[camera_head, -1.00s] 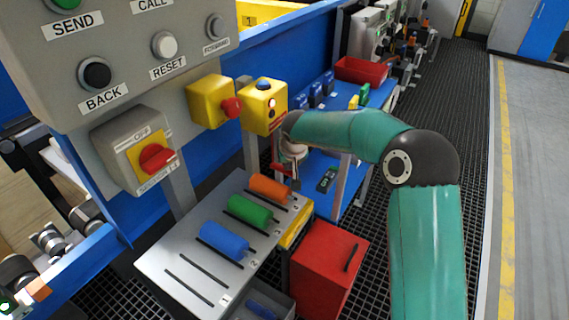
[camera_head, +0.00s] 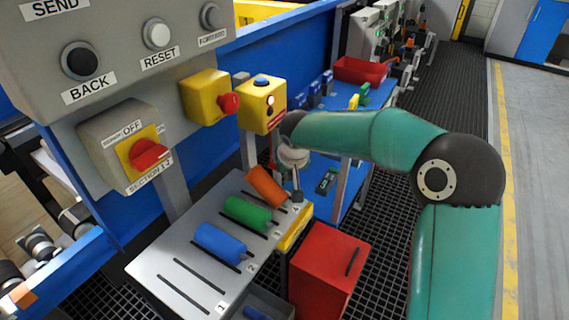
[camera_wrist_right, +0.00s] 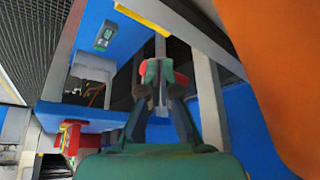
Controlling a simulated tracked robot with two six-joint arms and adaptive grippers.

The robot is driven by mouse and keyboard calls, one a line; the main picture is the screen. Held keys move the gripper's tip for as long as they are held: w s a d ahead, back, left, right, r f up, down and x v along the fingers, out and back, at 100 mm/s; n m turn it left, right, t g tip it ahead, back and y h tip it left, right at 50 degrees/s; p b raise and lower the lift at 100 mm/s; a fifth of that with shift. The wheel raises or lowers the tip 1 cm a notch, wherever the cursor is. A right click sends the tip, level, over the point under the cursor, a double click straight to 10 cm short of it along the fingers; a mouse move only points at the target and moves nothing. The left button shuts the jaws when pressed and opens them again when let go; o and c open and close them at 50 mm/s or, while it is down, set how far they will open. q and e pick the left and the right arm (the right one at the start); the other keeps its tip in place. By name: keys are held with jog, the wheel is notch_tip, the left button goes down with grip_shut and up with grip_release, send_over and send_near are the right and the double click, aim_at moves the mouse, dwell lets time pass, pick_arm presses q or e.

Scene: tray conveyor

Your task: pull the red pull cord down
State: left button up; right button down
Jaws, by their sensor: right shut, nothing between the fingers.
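The yellow box (camera_head: 262,104) with a blue top button and red marking stands on a grey post. A narrow red piece, likely the red pull cord (camera_head: 272,158), shows below it, mostly hidden behind my right wrist. My right gripper (camera_head: 297,192) points down at the far end of the grey panel, beside the orange cylinder (camera_head: 266,186). In the right wrist view the gripper (camera_wrist_right: 160,72) is shut and empty. Red (camera_wrist_right: 182,79) shows at both sides of its fingertips; whether they touch it I cannot tell. My left gripper is out of view.
The orange cylinder is tilted and fills the right of the wrist view (camera_wrist_right: 285,70). Green (camera_head: 247,214) and blue (camera_head: 220,243) cylinders lie on the grey panel (camera_head: 165,268). A red box (camera_head: 318,270) stands nearby. A blue bench (camera_head: 345,150) is behind.

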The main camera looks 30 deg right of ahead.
jog(key=v, duration=0.6)
jog(key=shift+w+d, duration=0.15)
jog(key=shift+d, duration=0.5)
